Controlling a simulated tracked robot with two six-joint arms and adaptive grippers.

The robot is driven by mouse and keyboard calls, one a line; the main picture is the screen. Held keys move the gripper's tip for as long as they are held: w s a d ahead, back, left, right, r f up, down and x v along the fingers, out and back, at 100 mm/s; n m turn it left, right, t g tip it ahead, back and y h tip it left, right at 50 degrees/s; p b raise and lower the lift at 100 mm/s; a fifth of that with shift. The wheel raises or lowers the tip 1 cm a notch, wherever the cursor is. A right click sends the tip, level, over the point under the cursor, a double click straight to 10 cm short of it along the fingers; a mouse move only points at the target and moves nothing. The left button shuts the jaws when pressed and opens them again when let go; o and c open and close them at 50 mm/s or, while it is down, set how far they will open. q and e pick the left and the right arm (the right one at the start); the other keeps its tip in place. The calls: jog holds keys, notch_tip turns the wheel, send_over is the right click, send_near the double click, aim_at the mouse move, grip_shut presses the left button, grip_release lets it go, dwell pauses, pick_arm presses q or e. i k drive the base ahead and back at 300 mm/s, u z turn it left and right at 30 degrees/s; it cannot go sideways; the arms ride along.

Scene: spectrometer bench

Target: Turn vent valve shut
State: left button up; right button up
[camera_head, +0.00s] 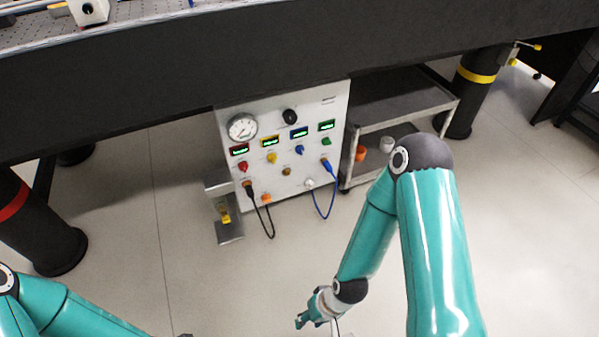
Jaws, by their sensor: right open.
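No part is clearly labelled as the vent valve at this size. A metal fitting with yellow ends (522,53) sticks out near the table leg at the upper right. A small yellow part (225,212) sits on a metal stand left of the white panel (300,185). The panel carries a black knob (290,117) and several coloured knobs. My right gripper (303,320) is at the bottom edge, open, below the panel and well apart from it. Its fingers are small and partly cut off.
A round gauge (242,127) and small displays are on the panel. Dark and blue cables (324,212) loop below it. A grey cart (400,100) with an orange cup (361,153) stands to the right. The dark table (150,100) overhangs. The floor in front is clear.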

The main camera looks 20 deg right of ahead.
aim_at(309, 183)
jog(key=i, duration=1)
jog(key=z, duration=0.05)
